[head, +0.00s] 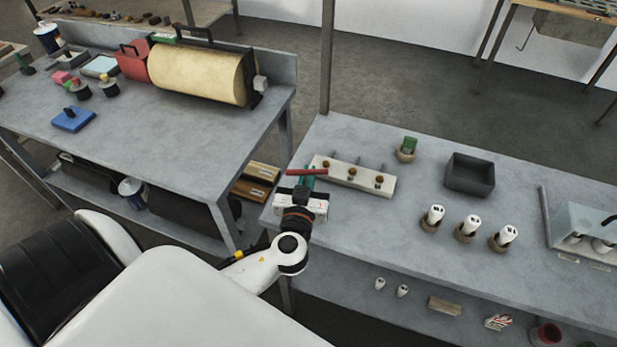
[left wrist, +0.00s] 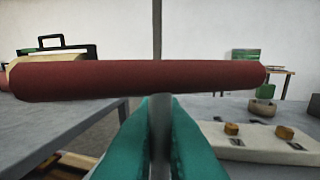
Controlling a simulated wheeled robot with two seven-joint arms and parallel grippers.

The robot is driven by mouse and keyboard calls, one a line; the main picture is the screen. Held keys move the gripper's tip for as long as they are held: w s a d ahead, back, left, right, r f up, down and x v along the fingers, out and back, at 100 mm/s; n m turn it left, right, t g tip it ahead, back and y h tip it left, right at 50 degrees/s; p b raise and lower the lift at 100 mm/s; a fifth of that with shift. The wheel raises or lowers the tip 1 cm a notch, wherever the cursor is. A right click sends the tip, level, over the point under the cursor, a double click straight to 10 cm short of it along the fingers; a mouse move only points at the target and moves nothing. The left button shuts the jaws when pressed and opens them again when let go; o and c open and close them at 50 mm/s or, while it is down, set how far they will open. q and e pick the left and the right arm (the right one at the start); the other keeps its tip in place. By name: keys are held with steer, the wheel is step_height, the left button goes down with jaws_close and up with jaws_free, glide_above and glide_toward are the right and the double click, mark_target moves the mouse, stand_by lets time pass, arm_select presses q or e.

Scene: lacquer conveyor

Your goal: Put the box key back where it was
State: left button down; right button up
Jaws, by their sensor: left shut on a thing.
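The box key has a dark red crossbar handle (head: 307,172) and a thin grey shaft. In the left wrist view its red crossbar (left wrist: 140,80) spans much of the picture, and the shaft (left wrist: 161,125) runs down between the teal fingers. My left gripper (head: 306,182) is shut on the shaft, above the left end of the right-hand bench (head: 400,215). The lower end of the key is hidden. A white block (head: 345,180) with brown knobs and grey pegs lies just right of the gripper; the gripper and key partly cover its left end. My right gripper is not in view.
Several white cylinders (head: 472,225) stand in brown holders to the right. The bench front between the gripper and these cylinders is clear.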

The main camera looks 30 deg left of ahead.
arm_select(q)
steer(key=shift+f, duration=0.3)
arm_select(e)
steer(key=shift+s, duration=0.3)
arm_select(q)
steer(key=shift+f, duration=0.15)
steer(key=c, duration=1.5)
jaws_free()
steer(key=shift+c, duration=0.2)
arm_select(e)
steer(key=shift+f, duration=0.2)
